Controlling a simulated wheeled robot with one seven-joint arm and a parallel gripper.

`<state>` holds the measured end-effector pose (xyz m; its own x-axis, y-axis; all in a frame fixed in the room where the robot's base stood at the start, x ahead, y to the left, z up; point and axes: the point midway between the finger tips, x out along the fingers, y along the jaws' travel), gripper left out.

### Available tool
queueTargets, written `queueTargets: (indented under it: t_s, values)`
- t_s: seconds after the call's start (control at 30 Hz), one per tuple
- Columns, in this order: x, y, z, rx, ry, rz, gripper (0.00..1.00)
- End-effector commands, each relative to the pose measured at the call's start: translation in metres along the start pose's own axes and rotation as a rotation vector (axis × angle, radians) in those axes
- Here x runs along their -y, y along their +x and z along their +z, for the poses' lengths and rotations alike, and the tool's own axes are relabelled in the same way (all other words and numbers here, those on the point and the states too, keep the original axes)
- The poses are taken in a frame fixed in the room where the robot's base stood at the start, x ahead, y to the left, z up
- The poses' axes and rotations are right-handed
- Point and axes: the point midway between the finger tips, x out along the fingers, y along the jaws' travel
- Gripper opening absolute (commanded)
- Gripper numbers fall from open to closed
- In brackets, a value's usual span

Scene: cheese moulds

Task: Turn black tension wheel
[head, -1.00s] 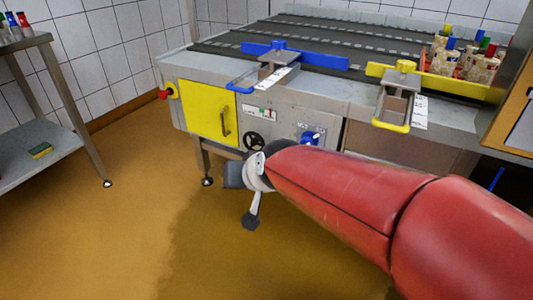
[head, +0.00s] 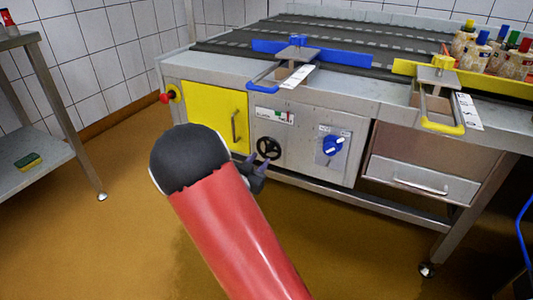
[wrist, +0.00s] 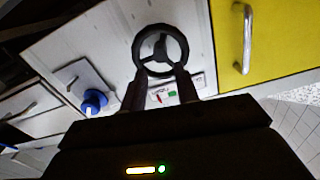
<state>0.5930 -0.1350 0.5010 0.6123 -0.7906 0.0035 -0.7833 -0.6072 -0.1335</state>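The black tension wheel (head: 269,148) is a small spoked handwheel on the grey front panel of the machine, right of the yellow door. In the wrist view the wheel (wrist: 160,32) is at upper centre, its ring and spokes clear. My gripper (wrist: 160,72) is open, with its two dark fingers apart and pointing at the wheel. Their tips overlap the near part of its rim in the picture; I cannot tell whether they touch. In the head view my gripper (head: 258,161) is just below and left of the wheel, partly hidden behind my red arm.
A blue knob (head: 332,145) is on the panel right of the wheel. The yellow door (head: 213,115) has a metal handle. A red button (head: 165,98) sticks out at the left corner. A steel shelf (head: 50,160) stands at left. The floor between is clear.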

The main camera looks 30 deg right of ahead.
Motion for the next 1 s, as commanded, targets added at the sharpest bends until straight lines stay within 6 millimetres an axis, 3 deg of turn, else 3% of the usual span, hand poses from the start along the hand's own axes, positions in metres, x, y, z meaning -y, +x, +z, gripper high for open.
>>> queueTargets:
  t_s: [0.33,0.7,0.93,1.0]
  values:
    - [0.0,0.052,0.0,0.002,0.001,-0.001,0.31]
    - [0.0,0.06,0.0,0.004,0.0,-0.003,0.31]
    - [0.001,0.06,0.0,0.004,0.001,-0.003,0.03]
    - [0.001,0.06,0.0,0.004,0.0,-0.003,0.0]
